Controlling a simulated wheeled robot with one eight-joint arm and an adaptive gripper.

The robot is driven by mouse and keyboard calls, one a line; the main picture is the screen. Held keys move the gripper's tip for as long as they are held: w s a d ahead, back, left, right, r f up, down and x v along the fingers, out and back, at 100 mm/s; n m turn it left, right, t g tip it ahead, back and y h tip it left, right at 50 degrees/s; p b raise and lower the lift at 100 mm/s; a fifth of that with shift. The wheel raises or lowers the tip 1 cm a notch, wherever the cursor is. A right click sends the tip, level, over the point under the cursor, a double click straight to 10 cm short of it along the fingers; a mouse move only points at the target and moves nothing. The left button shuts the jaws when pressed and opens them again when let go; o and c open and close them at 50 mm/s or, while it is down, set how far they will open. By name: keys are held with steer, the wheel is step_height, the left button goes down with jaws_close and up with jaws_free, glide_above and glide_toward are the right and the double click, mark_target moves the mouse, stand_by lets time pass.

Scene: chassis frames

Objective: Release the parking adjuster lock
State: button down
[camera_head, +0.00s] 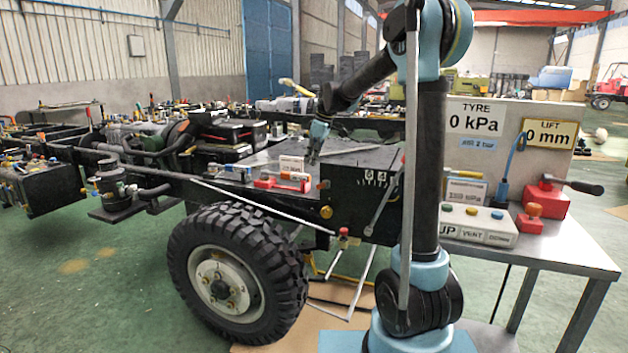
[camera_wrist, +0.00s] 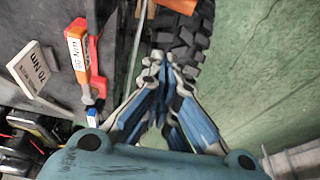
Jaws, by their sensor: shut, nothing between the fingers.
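My gripper (camera_head: 313,158) hangs above the dark deck of the chassis, left of my arm's column. In the wrist view its fingertips (camera_wrist: 158,62) meet with nothing between them, over the edge beside the tyre. A small red part with a yellowish piece (camera_head: 343,237) sits on the thin rod near the tyre, below and right of my gripper and well apart from it. I cannot tell whether it is the parking adjuster lock. No part in view is clearly labelled as that lock.
The big black tyre (camera_head: 238,272) stands below the deck; its tread shows in the wrist view (camera_wrist: 190,38). An orange-red tool marked in Nm (camera_wrist: 84,60) and a white Nm sign (camera_wrist: 36,74) lie on the deck. A grey bench (camera_head: 560,252) with a button box (camera_head: 480,224) stands right.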

mark_target(322, 185)
step_height(322, 185, down, 9)
steer(key=shift+s+d+r, duration=0.15)
steer(key=shift+d+r, duration=0.05)
steer(key=shift+d, duration=0.25)
stand_by(0.4)
steer(key=shift+d, duration=0.1)
steer(key=shift+s+a, duration=0.15)
steer(key=shift+a, duration=0.1)
